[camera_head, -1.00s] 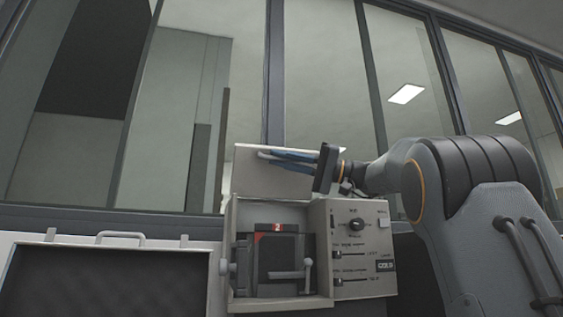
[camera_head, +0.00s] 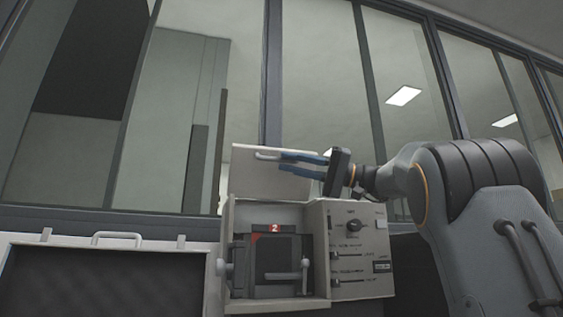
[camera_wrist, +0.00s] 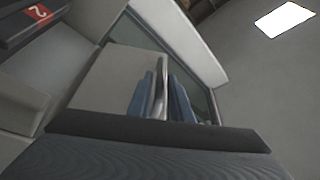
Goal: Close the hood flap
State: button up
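The hood flap (camera_head: 270,181) is a pale panel standing raised above the mounting press's open front compartment. A light bar handle (camera_head: 267,155) sticks out from the flap near its top. My gripper (camera_head: 281,161) reaches in from the right in front of the flap. Its two blue fingers are apart, with their tips by the handle's end. In the wrist view the flap (camera_wrist: 100,85) fills the middle, and the handle (camera_wrist: 160,88) shows between the two fingers. Whether either finger touches it I cannot tell.
The press (camera_head: 226,250) has a dark inner unit with a red label "2" (camera_head: 275,227) and a lever (camera_head: 303,268). A control panel (camera_head: 350,220) with a knob and sliders is on its right. A pale-framed dark panel (camera_head: 100,243) stands left. Windows are behind.

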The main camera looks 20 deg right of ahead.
aim_at(306, 166)
jog(key=v, duration=0.4)
jog(key=shift+d, duration=0.15)
jog(key=shift+a, duration=0.25)
grip_shut()
jog(key=s+a+f+m+h+p, duration=0.2)
jog(key=a+h+p, duration=0.4)
jog(key=a+h, duration=0.5)
jog(key=s+d+r+m+t+h+p, duration=0.1)
jog(key=s+r+t+h+p, duration=0.2)
jog(key=r, duration=0.4)
jog(key=s+r+m+t+h+p, duration=0.1)
jog(key=s+r+t+h+p, duration=0.15)
jog(key=r+h, duration=0.35)
jog(key=x, duration=0.9)
jog(key=shift+d+f+g, duration=0.3)
jog(key=shift+f+g, duration=0.15)
